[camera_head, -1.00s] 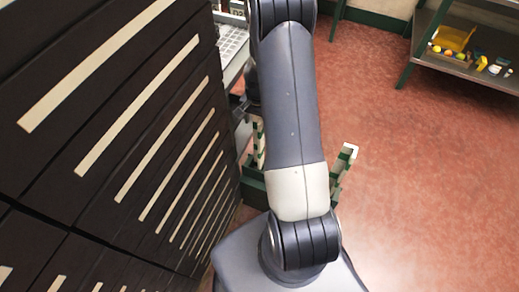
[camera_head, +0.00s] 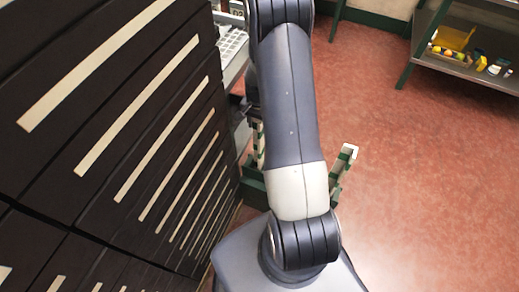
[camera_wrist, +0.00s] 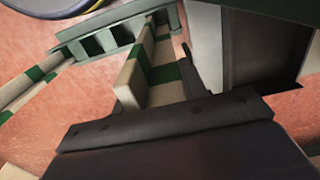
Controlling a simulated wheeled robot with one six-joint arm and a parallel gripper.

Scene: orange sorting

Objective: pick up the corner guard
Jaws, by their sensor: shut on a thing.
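The corner guard (camera_wrist: 158,74) is an L-shaped length with white and green bands, seen in the middle of the wrist view. My gripper (camera_wrist: 165,113) shows as a dark bar across the lower wrist view and is shut on the guard's near end; its fingertips are mostly hidden. The guard's far end is close to a green slotted frame (camera_wrist: 108,42); I cannot tell whether it still touches it. In the head view a banded piece (camera_head: 258,145) shows left of my arm, which hides most of the rest.
Another banded length (camera_wrist: 32,84) runs at the left of the wrist view, and a banded post (camera_head: 343,168) stands right of my arm. Dark drawers (camera_head: 120,120) fill the left. A shelf (camera_head: 460,66) with small items is at upper right. Red floor at right is clear.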

